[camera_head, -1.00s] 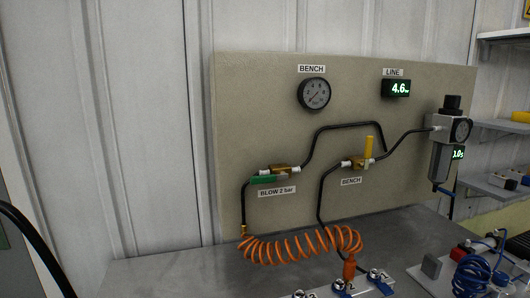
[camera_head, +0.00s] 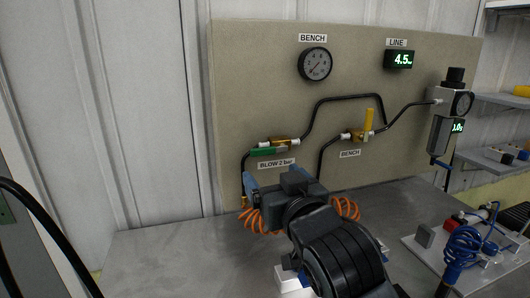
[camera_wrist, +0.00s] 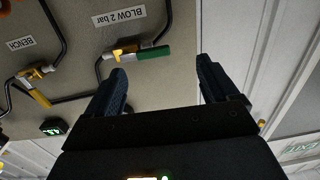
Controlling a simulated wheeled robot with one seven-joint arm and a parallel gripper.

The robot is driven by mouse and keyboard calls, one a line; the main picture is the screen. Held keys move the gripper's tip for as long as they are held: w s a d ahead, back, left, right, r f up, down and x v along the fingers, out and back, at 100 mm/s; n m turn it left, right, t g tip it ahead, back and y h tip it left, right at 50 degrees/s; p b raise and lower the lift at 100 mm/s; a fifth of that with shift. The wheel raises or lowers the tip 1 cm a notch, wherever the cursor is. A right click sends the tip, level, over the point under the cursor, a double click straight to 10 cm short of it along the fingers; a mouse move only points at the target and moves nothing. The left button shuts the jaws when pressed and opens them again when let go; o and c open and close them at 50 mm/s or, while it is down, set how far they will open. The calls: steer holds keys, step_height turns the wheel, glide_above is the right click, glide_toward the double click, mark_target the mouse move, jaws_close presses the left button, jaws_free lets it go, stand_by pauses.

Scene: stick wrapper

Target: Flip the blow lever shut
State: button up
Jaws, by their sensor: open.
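The blow lever is a green handle (camera_head: 268,151) on a brass valve above the "BLOW 2 bar" label (camera_head: 276,164). The lever lies flat along the horizontal pipe. In the wrist view the green lever (camera_wrist: 153,53) shows ahead of my fingertips, nearer the left finger. My gripper (camera_wrist: 161,72) is open and empty, its two dark blue fingers wide apart. In the head view my gripper (camera_head: 284,180) is below the valve, in front of the panel, apart from the lever.
A second valve with a yellow lever (camera_head: 368,121) standing up is to the right, over a "BENCH" label. Black hoses (camera_head: 345,98) join the valves. The orange coiled hose (camera_head: 347,208) is partly hidden by my arm. The LINE display (camera_head: 398,59) reads 4.5. The bench's left part is clear.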

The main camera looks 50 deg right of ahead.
mark_target(264, 149)
steer(key=shift+m+h, duration=0.3)
steer(key=shift+s+d+r+p+x, duration=0.15)
steer(key=shift+r+x, duration=0.15)
steer(key=shift+x, duration=1.2)
steer(key=shift+s+d+r+p+x, duration=0.1)
steer(key=shift+r+x, duration=0.2)
steer(key=shift+x, duration=1.2)
steer(key=shift+d+r+p+x, duration=0.15)
steer(key=shift+r+x, duration=0.15)
steer(key=shift+x, duration=1.2)
steer(key=shift+c, duration=0.3)
steer(key=c, duration=1.5)
steer(key=shift+o, duration=0.2)
